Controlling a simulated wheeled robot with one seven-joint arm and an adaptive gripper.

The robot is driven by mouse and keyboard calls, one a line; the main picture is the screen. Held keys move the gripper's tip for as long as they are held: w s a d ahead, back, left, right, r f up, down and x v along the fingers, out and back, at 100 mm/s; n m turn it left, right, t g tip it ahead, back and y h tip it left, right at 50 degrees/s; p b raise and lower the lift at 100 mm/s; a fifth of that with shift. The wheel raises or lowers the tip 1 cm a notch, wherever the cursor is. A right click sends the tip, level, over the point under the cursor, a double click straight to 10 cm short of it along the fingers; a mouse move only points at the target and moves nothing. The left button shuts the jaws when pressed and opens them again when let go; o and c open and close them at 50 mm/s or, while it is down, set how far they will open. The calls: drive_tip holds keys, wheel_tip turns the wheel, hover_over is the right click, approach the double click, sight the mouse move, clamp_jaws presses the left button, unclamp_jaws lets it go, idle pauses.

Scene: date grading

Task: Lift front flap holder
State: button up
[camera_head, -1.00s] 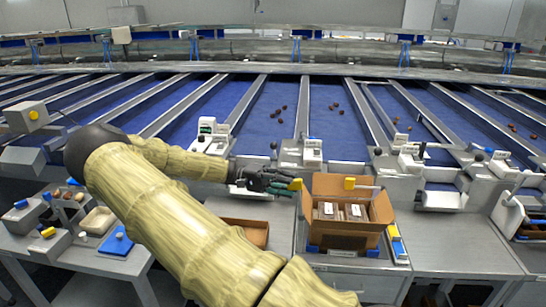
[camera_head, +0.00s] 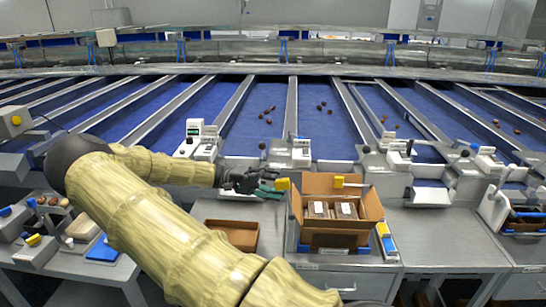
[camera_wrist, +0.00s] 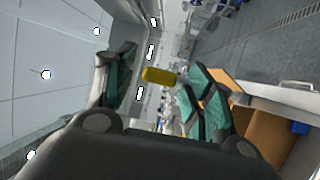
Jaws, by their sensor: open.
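An open cardboard box (camera_head: 335,238) stands on the workbench with its flaps up and packs inside. One yellow holder (camera_head: 282,184) is at its left side, by my fingertips. Another yellow holder (camera_head: 339,181) with a thin rod is at the back flap. I cannot tell which one is the front flap holder. My gripper (camera_head: 268,189) is open, left of the box, with dark green fingers. In the wrist view a yellow holder (camera_wrist: 159,76) shows between the open fingers of my gripper (camera_wrist: 165,92); contact cannot be told. The box (camera_wrist: 262,135) shows partly behind the right finger.
An empty brown tray (camera_head: 232,235) lies on the bench left of the box. A blue and yellow item (camera_head: 386,238) lies to the right. White scales and metal rails stand behind. Bench space farther right is clear.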

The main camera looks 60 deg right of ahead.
drive_tip(key=w+f, duration=0.2)
drive_tip(key=w, duration=1)
drive_tip(key=shift+a, duration=0.35)
drive_tip(key=shift+s+f, duration=0.1)
